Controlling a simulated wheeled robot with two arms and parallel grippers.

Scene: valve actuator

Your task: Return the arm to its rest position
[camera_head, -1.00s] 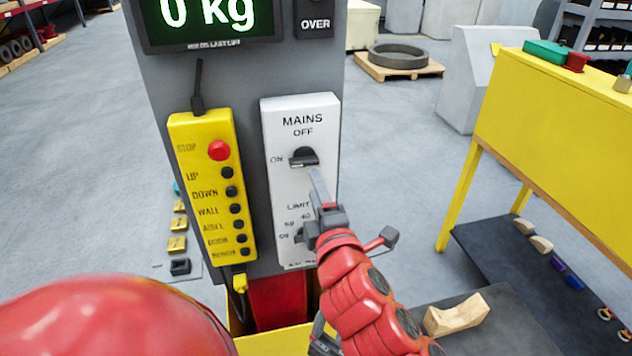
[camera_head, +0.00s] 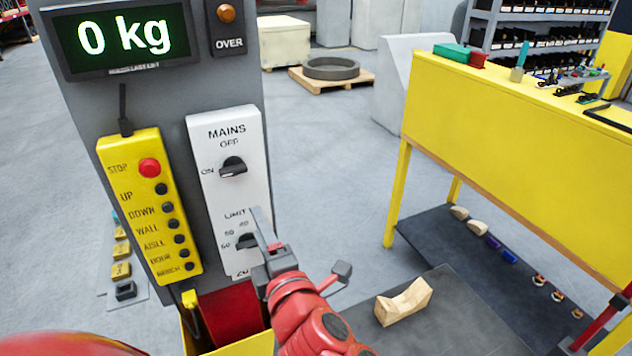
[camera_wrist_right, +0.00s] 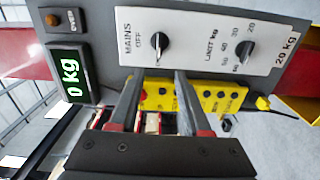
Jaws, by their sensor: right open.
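My right gripper (camera_head: 262,228) is in front of the lower part of the white switch panel (camera_head: 228,195), close to the limit knob (camera_head: 246,241), which it partly hides in the head view. In the right wrist view its two fingers (camera_wrist_right: 156,88) are spread apart with nothing held between them, and both knobs lie beyond the tips. The black mains knob (camera_head: 233,167) is clear of the gripper; its marker seems to face the ON side. My red right arm comes up from the bottom of the head view. My left gripper is not seen.
A yellow button box (camera_head: 150,205) hangs left of the panel, below the display (camera_head: 120,36) reading 0 kg. A yellow bench (camera_head: 500,130) stands at right. A wooden cradle block (camera_head: 403,302) lies on a dark surface. Open grey floor (camera_head: 325,150) lies between.

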